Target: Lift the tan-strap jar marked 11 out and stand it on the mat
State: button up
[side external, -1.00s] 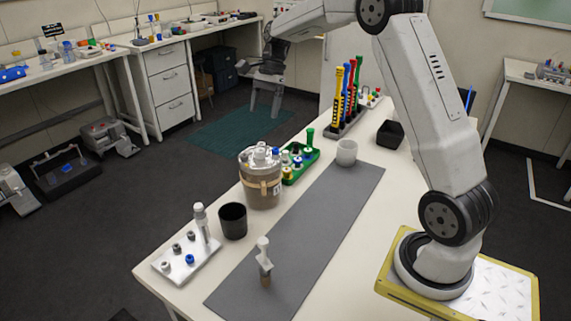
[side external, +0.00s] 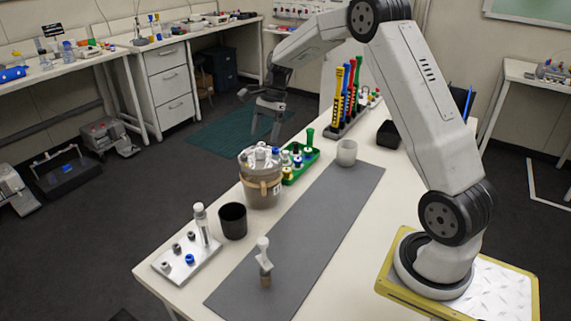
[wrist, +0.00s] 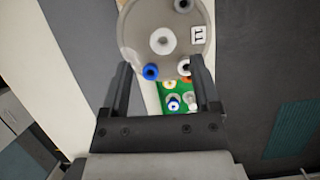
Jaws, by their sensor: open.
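The brownish jar with the tan strap (side external: 263,190) stands upright at the far-left edge of the white table, beside the mat. Its grey lid (wrist: 135,33) carries a white label 11 and several white, grey and blue fittings. The long grey mat (side external: 322,215) lies along the table. My gripper (side external: 266,132) is open and empty, above and behind the jar in the side view. In the wrist view its two fingers (wrist: 160,80) point toward the jar, whose lower lid edge shows between the tips; they look apart from it. Whether the jar's base sits in a holder is hidden.
A green tray of capped bottles (side external: 304,168) stands close behind the jar, a black cup (side external: 233,221) in front. A white cup (side external: 346,152) and a white-topped brown tool (side external: 265,268) stand on the mat. Its middle is clear. Tall colored tubes (side external: 349,95) stand in a rack farther back.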

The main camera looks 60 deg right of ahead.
aim_at(258, 154)
jog(key=shift+f, duration=0.1)
jog(key=shift+x, duration=2.5)
jog(key=shift+w, duration=0.15)
jog(key=shift+c, duration=0.2)
grip_shut()
